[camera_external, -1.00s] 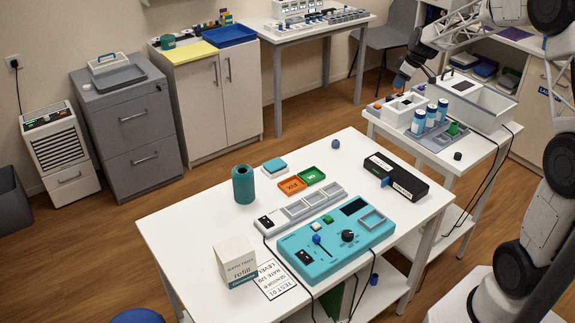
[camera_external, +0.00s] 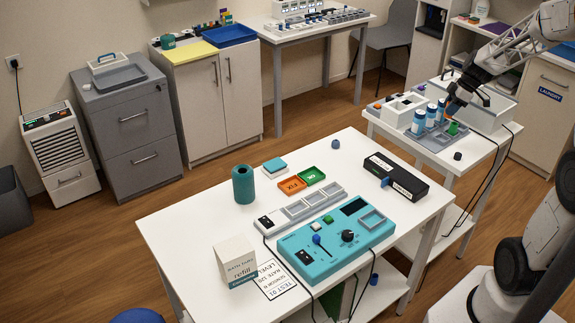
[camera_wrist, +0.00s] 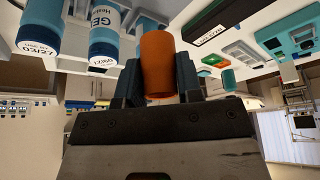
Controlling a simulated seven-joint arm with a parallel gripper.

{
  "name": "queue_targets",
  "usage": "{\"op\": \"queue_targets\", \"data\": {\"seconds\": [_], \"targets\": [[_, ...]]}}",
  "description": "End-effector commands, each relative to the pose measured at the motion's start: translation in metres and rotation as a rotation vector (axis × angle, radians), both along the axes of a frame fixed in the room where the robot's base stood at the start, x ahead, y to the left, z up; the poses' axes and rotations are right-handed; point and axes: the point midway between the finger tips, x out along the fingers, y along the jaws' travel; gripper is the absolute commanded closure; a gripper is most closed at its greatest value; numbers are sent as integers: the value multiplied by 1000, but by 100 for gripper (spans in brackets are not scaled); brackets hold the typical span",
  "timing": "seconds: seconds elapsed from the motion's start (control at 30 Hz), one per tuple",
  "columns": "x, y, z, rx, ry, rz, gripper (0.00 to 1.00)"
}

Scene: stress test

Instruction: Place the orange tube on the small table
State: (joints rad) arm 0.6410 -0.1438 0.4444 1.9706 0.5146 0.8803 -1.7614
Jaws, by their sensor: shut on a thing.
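The orange tube (camera_wrist: 157,62) stands between my two fingers in the wrist view, with a finger against each side. My gripper (camera_wrist: 158,80) is shut on it. In the external view my gripper (camera_external: 453,100) is above the smaller white table (camera_external: 482,149) at the right, close to the blue-capped vials (camera_external: 419,121) and the green cap (camera_external: 453,128). The vials also show large at the upper left of the wrist view (camera_wrist: 103,42).
A grey-white bin (camera_external: 484,107) and a rack take up much of the smaller table; a dark knob (camera_external: 458,155) lies near its front edge. The large white table (camera_external: 190,237) in front holds a teal device (camera_external: 335,250), a black box (camera_external: 396,178) and a teal cup (camera_external: 243,184).

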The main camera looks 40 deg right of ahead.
Motion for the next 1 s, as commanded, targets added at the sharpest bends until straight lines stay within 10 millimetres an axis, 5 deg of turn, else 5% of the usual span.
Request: {"op": "queue_targets", "data": {"seconds": [0.3, 1.0], "targets": [[0, 0, -34, -1, 1, 0, 93], [1, 0, -42, 0, 0, -1, 93]]}}
